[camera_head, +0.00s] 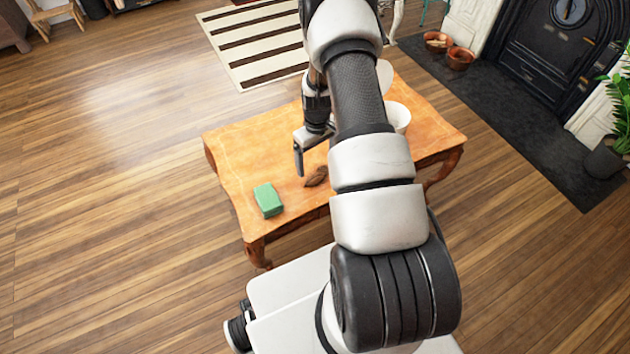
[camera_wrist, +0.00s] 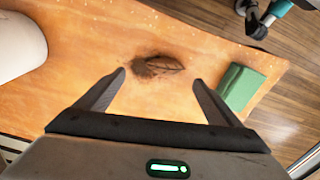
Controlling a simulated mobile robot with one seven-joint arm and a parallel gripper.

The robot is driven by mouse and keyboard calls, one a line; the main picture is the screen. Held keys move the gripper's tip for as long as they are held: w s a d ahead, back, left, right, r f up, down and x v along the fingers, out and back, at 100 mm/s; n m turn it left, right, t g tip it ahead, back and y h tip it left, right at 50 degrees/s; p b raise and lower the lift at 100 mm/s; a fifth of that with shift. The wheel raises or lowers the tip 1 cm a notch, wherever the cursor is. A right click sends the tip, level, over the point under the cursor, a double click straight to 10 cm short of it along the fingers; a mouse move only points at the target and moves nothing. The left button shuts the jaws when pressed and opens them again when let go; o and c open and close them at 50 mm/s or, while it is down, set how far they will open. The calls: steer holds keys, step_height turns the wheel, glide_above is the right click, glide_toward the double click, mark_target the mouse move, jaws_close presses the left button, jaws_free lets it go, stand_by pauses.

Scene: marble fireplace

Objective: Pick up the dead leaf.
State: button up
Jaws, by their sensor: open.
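The dead leaf (camera_head: 317,177) is a small brown curled thing lying on the orange wooden table (camera_head: 228,150). In the wrist view the leaf (camera_wrist: 165,64) lies flat with a dark patch at its left end, ahead of the fingertips. My gripper (camera_wrist: 159,78) is open and empty, with the leaf roughly centred between the lines of its two fingers. In the head view my gripper (camera_head: 303,158) hangs above the table, just left of and behind the leaf. My arm hides part of the table.
A green block (camera_head: 268,200) lies on the table left of the leaf; it also shows in the wrist view (camera_wrist: 240,87). A white bowl-like vessel (camera_head: 398,116) stands at the table's right, partly behind my arm. The tabletop around the leaf is clear.

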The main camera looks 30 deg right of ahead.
mark_target(315, 176)
steer(key=shift+s+a+f+b, duration=0.15)
steer(key=shift+f+b, duration=0.3)
steer(key=shift+f, duration=1.3)
steer(key=shift+s+a+f+b, duration=0.15)
steer(key=shift+f+b, duration=0.25)
steer(key=shift+f, duration=1.35)
steer(key=shift+w, duration=0.1)
steer(key=c, duration=1.1)
